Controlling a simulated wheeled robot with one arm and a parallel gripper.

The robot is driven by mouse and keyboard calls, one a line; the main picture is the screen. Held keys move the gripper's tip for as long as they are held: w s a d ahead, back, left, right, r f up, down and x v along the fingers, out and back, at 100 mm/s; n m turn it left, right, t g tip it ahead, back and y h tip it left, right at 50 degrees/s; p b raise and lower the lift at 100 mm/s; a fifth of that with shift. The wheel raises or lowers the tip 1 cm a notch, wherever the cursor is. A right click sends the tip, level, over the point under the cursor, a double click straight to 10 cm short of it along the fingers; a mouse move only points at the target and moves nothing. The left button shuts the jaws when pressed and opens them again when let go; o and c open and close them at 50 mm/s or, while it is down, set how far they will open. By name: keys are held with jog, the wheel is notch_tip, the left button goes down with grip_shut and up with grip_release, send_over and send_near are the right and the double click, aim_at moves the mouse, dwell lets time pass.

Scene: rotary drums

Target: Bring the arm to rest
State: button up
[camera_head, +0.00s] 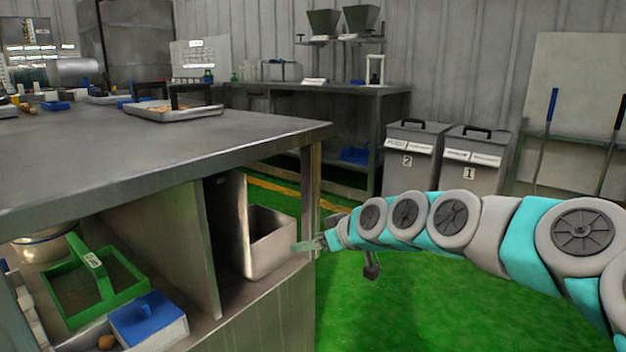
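My arm, grey and turquoise, reaches in from the right edge toward the left at mid height. My gripper (312,245) is at its far end, by the front leg of the steel table (250,148). It is small and partly hidden, so I cannot tell if it is open or shut. A thin pale green piece shows at the tip, and I cannot tell if it is a finger or a held thing. The tip is close to an open metal bin (280,245) on the lower shelf. A small dark part hangs below the wrist.
The lower shelf holds a green handled tray (125,295) and a blue-lidded box (148,318). A metal tray (172,112) is on the tabletop. Green floor (430,310) is clear below my arm.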

jog(key=s+d+f+m+g+h+p, duration=0.1)
jog(key=s+d, duration=0.4)
jog(key=s, duration=0.9)
jog(key=s+d+f+m+g+h+p, duration=0.2)
jog(key=s+d+m+g+h+p, duration=0.2)
jog(key=s, duration=1)
jog(key=s+d+f+m+g+h+p, duration=0.2)
jog(key=s+d+g, duration=0.3)
jog(key=s, duration=0.9)
jog(key=shift+s+d+f+m+h+p, duration=0.15)
jog(key=shift+s+d+m+h+p, duration=0.05)
jog(key=shift+d+m+h+p, duration=0.35)
